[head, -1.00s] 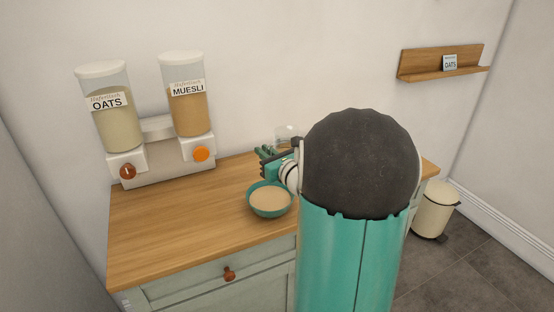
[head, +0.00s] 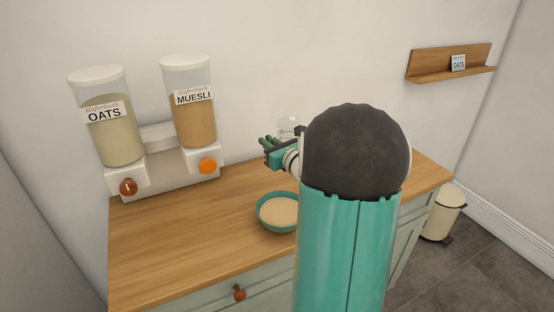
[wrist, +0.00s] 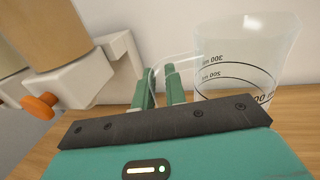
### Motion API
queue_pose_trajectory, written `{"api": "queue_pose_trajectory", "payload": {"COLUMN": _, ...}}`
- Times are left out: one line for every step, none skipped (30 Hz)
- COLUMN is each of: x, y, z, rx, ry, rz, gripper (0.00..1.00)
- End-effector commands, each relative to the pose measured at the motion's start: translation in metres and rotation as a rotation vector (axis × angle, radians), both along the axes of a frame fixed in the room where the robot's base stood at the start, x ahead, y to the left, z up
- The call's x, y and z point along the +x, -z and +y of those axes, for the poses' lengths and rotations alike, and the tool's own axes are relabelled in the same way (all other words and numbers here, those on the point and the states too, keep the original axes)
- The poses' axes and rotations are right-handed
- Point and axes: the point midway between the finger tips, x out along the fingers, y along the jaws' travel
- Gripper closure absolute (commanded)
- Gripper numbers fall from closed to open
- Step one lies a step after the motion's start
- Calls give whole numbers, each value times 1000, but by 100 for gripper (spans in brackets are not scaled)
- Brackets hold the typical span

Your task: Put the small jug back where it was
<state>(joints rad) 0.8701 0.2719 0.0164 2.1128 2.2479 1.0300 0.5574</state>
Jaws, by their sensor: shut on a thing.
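The small jug (wrist: 245,65) is clear, with black measuring marks, and fills the right of the wrist view. My gripper (wrist: 158,92) is shut on its thin clear handle, which passes between the green fingers. The jug's lower part is hidden behind the gripper body. In the head view the jug (head: 288,124) shows small against the wall, behind my gripper (head: 264,146) and partly hidden by my arm. It looks upright and raised, though its base is hidden. A teal bowl (head: 278,212) of pale brown contents stands on the wooden counter (head: 190,235) in front of it.
The oats dispenser (head: 108,130) and muesli dispenser (head: 190,110) stand at the back left. The muesli dispenser's orange knob (wrist: 40,105) is near my gripper in the wrist view. The counter's left part is clear.

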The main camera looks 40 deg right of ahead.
Motion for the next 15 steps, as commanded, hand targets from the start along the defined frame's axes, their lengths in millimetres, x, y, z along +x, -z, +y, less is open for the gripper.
{"api": "queue_pose_trajectory", "payload": {"x": 7, "y": 6, "z": -9, "rx": 1, "ry": -1, "rz": 0, "gripper": 100}}
{"api": "queue_pose_trajectory", "payload": {"x": 11, "y": 9, "z": -14, "rx": 1, "ry": 0, "rz": 0, "gripper": 100}}
{"api": "queue_pose_trajectory", "payload": {"x": 16, "y": 12, "z": -20, "rx": 0, "ry": 0, "rz": -1, "gripper": 100}}
{"api": "queue_pose_trajectory", "payload": {"x": 20, "y": 15, "z": -25, "rx": 1, "ry": 0, "rz": 0, "gripper": 100}}
{"api": "queue_pose_trajectory", "payload": {"x": 24, "y": 18, "z": -30, "rx": 0, "ry": 0, "rz": -1, "gripper": 100}}
{"api": "queue_pose_trajectory", "payload": {"x": 30, "y": 22, "z": -36, "rx": 0, "ry": 0, "rz": -1, "gripper": 100}}
{"api": "queue_pose_trajectory", "payload": {"x": 34, "y": 25, "z": -41, "rx": 0, "ry": 0, "rz": -1, "gripper": 100}}
{"api": "queue_pose_trajectory", "payload": {"x": 39, "y": 27, "z": -45, "rx": 0, "ry": -1, "rz": -2, "gripper": 100}}
{"api": "queue_pose_trajectory", "payload": {"x": 43, "y": 35, "z": -50, "rx": 1, "ry": -1, "rz": 0, "gripper": 100}}
{"api": "queue_pose_trajectory", "payload": {"x": 46, "y": 41, "z": -53, "rx": 3, "ry": -1, "rz": 1, "gripper": 100}}
{"api": "queue_pose_trajectory", "payload": {"x": 49, "y": 46, "z": -56, "rx": 3, "ry": 0, "rz": 1, "gripper": 100}}
{"api": "queue_pose_trajectory", "payload": {"x": 53, "y": 53, "z": -61, "rx": 2, "ry": 0, "rz": 0, "gripper": 100}}
{"api": "queue_pose_trajectory", "payload": {"x": 56, "y": 58, "z": -64, "rx": 2, "ry": 0, "rz": 1, "gripper": 100}}
{"api": "queue_pose_trajectory", "payload": {"x": 59, "y": 62, "z": -67, "rx": 1, "ry": -1, "rz": 0, "gripper": 100}}
{"api": "queue_pose_trajectory", "payload": {"x": 62, "y": 68, "z": -70, "rx": 1, "ry": -1, "rz": 0, "gripper": 100}}
